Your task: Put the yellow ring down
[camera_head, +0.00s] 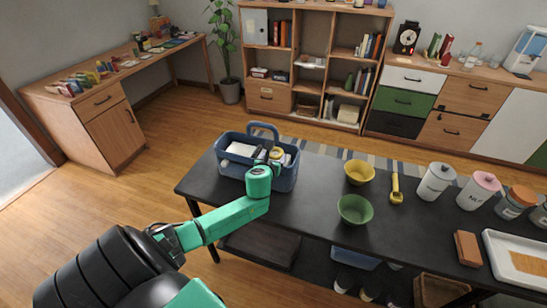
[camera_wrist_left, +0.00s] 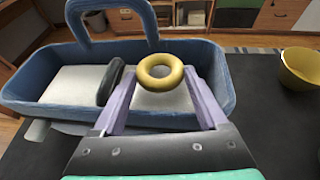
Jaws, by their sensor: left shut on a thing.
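The yellow ring (camera_head: 277,153) is between the fingertips of my left gripper (camera_head: 270,161). In the left wrist view the ring (camera_wrist_left: 161,72) sits at the tips of the two purple-grey fingers (camera_wrist_left: 160,84), which are shut on it. The gripper and ring are over the right part of a blue caddy (camera_head: 285,182) on the black table. I cannot tell whether the ring touches anything inside the caddy. My right gripper is not in view.
The caddy has a raised handle (camera_head: 263,126) at its far side and pale items inside. To the right on the black table (camera_head: 310,190) stand a yellow bowl (camera_head: 359,172), a green bowl (camera_head: 355,209), a yellow-handled tool (camera_head: 396,188) and several canisters. Bare tabletop lies between caddy and bowls.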

